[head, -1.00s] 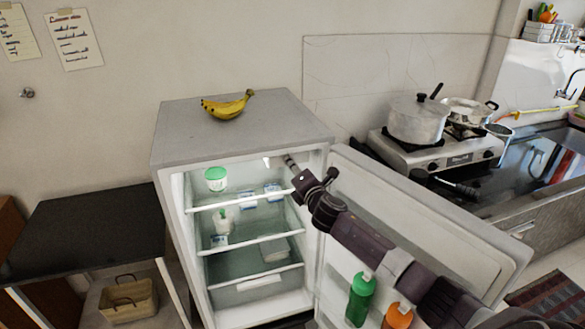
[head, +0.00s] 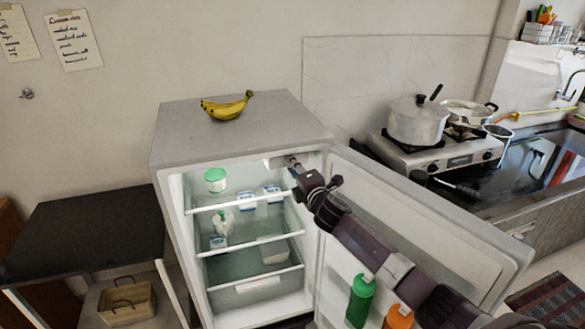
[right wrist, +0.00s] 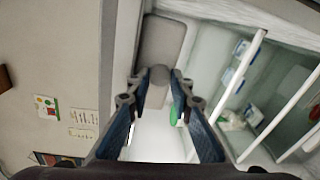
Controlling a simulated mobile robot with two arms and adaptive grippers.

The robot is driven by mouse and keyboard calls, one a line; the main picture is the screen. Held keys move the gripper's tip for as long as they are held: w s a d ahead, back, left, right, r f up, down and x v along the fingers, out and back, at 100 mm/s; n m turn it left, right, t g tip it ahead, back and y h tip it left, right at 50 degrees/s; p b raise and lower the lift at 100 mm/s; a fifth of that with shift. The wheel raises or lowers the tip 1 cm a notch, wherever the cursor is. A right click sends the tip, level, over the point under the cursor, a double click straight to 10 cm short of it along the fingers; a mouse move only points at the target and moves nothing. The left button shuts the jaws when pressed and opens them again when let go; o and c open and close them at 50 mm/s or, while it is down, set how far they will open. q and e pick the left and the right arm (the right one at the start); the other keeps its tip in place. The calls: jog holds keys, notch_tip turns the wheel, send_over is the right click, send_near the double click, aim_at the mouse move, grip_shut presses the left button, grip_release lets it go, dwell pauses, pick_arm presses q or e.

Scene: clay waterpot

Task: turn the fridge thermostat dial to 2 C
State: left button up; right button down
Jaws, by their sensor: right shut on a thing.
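The open fridge (head: 240,115) stands in the middle of the head view. The thermostat housing (right wrist: 165,40) is a grey box at the fridge's upper inside; it also shows in the head view (head: 278,162). The dial (right wrist: 159,72) is a small round grey knob on it. My right gripper (right wrist: 158,82) has its two fingers closed on either side of the dial. In the head view my right gripper (head: 294,163) reaches into the upper right of the fridge. The dial's scale and setting cannot be read. My left gripper is not in view.
The open fridge door (head: 430,220) stands right of my arm, with green (head: 360,299) and orange (head: 398,317) bottles. Shelves with tubs and cartons (head: 272,194) lie below the gripper. Bananas (head: 227,107) lie on top. A stove with pots (head: 416,122) stands behind right.

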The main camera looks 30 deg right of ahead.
jog(key=c, duration=1.7)
grip_release()
jog(key=shift+d, duration=0.1)
jog(key=shift+v, duration=4.05)
jog(key=shift+f, duration=0.25)
